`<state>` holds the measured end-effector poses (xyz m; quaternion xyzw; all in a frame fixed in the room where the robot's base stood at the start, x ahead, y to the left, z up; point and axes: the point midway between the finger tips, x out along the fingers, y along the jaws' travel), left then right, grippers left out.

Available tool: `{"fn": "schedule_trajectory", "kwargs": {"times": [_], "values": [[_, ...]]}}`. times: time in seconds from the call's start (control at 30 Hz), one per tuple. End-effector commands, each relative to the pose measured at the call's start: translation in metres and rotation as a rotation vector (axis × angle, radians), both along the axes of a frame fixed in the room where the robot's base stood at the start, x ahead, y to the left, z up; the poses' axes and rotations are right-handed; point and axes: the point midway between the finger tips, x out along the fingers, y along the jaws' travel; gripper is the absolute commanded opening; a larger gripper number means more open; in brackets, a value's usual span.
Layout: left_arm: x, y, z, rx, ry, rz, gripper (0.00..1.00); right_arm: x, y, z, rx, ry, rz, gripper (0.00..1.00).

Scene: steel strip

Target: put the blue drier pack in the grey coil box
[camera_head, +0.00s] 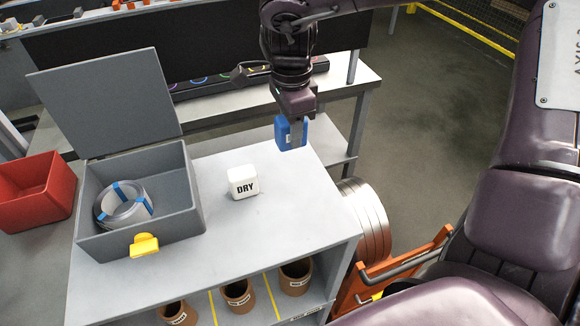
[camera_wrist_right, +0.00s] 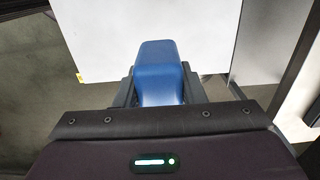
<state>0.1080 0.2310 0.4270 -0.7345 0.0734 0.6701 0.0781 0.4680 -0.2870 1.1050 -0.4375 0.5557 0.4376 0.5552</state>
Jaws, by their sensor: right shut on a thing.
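The blue drier pack (camera_head: 289,134) is held by my right gripper (camera_head: 297,128) near the far right corner of the grey bench top. In the right wrist view the blue pack (camera_wrist_right: 160,72) sits between the two fingers (camera_wrist_right: 158,88), with the pale bench top beyond it. The grey coil box (camera_head: 178,211) stands on the left of the bench with its lid (camera_head: 105,103) raised. A coil of steel strip with blue bands (camera_head: 124,205) lies inside it. A yellow latch (camera_head: 144,245) is on the box's front. My left gripper is not in view.
A white block marked DRY (camera_head: 243,181) stands on the bench (camera_head: 290,222) between the box and the blue pack. A red bin (camera_head: 37,190) is left of the box. Brown pots (camera_head: 238,295) stand on the shelf below. The bench front right is clear.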

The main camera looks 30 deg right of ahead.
Motion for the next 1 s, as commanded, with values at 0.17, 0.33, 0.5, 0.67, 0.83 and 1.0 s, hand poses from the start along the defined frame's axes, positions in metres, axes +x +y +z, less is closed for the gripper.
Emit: {"fn": "schedule_trajectory", "kwargs": {"times": [0.17,0.33,0.5,0.67,0.83,1.0], "values": [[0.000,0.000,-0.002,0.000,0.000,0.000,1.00,0.000,0.000,-0.002,0.001,0.000,0.000,0.12],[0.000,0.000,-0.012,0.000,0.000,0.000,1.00,0.000,0.000,-0.013,0.001,0.001,-0.001,0.12],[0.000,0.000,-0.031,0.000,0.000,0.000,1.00,0.000,0.000,-0.035,0.002,0.000,0.000,0.12],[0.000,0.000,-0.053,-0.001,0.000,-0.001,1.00,0.000,0.000,-0.060,0.001,0.001,0.000,0.12],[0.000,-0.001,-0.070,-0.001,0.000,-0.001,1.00,0.000,0.000,-0.080,0.002,0.000,0.000,0.12],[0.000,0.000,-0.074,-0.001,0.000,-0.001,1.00,0.000,0.000,-0.084,0.001,-0.001,0.000,0.12]]}}
